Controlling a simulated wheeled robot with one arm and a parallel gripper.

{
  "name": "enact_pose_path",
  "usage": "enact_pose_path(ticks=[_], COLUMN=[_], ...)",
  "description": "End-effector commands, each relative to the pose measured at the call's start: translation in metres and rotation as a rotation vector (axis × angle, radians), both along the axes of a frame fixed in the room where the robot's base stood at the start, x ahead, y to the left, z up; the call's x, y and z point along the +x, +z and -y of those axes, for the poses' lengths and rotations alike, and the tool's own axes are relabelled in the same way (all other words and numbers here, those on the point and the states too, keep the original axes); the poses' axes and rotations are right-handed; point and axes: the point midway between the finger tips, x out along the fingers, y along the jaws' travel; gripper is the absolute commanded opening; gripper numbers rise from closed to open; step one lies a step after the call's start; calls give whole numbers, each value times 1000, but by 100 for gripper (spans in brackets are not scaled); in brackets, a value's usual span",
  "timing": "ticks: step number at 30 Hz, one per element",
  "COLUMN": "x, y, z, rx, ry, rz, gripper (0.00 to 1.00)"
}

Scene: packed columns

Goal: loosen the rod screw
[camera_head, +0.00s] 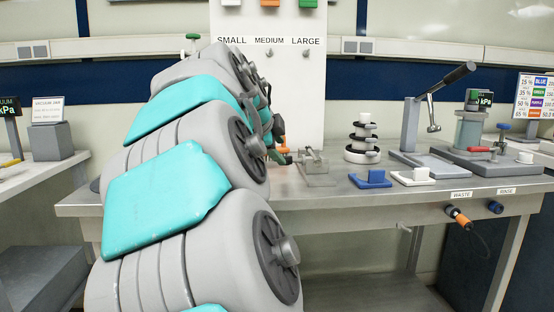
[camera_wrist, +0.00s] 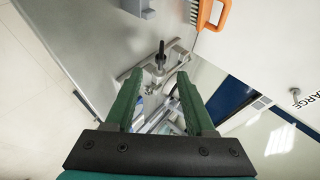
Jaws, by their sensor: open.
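My gripper (camera_wrist: 160,75) shows in the wrist view with two green fingers spread apart and nothing held between them. Just beyond the fingertips is a grey metal fixture (camera_wrist: 178,58) with a bar and a small upright, black-tipped piece (camera_wrist: 161,49). I cannot tell for sure which part is the rod screw. In the head view a small metal fixture (camera_head: 316,170) stands on the bench just right of my arm; it may be the same one.
The steel bench (camera_head: 330,200) carries a blue block holder (camera_head: 370,181), a white one (camera_head: 413,179), a ring stack (camera_head: 361,150) and a lever press (camera_head: 428,110). A white panel (camera_head: 285,85) stands behind. An orange-handled brush (camera_wrist: 222,14) is near the wrist view's top.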

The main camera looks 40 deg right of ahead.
Motion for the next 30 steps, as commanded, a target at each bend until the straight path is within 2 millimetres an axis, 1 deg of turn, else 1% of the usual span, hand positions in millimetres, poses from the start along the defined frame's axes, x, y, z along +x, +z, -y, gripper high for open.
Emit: enact_pose_path(ticks=[5, 12, 15, 18, 24, 26, 30], x=[10, 25, 29, 31, 32, 32, 32], y=[-11, -33, -39, -42, -42, -42, -42], z=[14, 40, 47, 50, 50, 50, 50], rx=[1, 3, 2, 1, 0, 0, 0], ry=[4, 4, 4, 5, 6, 6, 7], rz=[0, 0, 1, 1, 2, 2, 2], gripper=[54, 54, 54, 54, 54, 49, 33])
